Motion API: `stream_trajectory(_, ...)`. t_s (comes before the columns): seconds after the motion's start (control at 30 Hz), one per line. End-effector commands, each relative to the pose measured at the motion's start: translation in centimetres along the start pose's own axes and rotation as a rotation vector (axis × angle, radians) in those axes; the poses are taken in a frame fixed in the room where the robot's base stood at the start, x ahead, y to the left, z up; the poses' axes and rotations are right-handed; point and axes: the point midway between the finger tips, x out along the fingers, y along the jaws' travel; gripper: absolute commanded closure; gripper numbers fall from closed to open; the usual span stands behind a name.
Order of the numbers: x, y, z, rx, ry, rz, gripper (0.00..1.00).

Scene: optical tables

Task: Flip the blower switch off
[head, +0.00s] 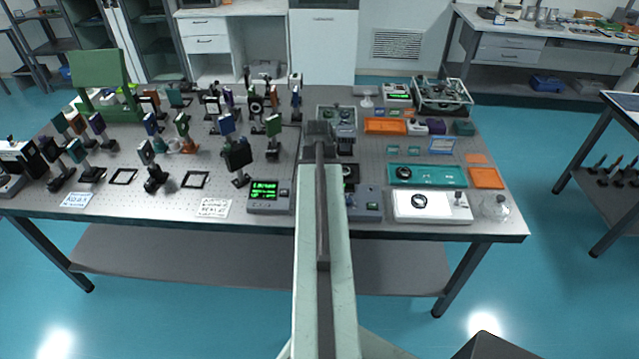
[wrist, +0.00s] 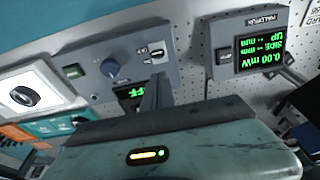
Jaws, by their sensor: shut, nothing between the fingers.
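A grey-blue box fills the upper middle of the wrist view (wrist: 125,48), with a blue knob (wrist: 112,68), a small dark window and a small pale switch (wrist: 157,56). No legible label names it the blower; this switch is the likeliest match. I cannot tell its position. My gripper (wrist: 154,88) is shut and empty, its tips just below the switch in the picture; contact cannot be told. A green display partly hidden by the fingers ends in "FF" (wrist: 128,93). In the head view the box (head: 366,204) stands at the table's front edge, partly hidden by my arm.
A power meter (head: 268,196) reading 0.00 mW (wrist: 262,55) stands beside it. On the other side are a white box with a black dial (head: 432,206) and a teal panel (head: 425,174). Several optic mounts crowd the left of the perforated table (head: 130,207).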

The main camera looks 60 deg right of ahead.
Motion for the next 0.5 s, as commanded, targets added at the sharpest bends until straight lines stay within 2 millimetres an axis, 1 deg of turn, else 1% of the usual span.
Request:
stream_trajectory(0.03, -1.1, 0.0, -0.1, 0.0, 0.0, 0.0, 1.0)
stream_trajectory(0.17, -3.4, 0.1, -0.1, 0.0, 0.0, 0.0, 1.0)
stream_trajectory(0.3, -6.1, 0.1, -0.1, 0.0, 0.0, 0.0, 1.0)
stream_trajectory(0.4, -7.3, 0.2, 0.0, 0.0, 0.0, 0.0, 1.0)
stream_trajectory(0.5, -7.6, 0.2, 0.0, 0.0, 0.0, 0.0, 1.0)
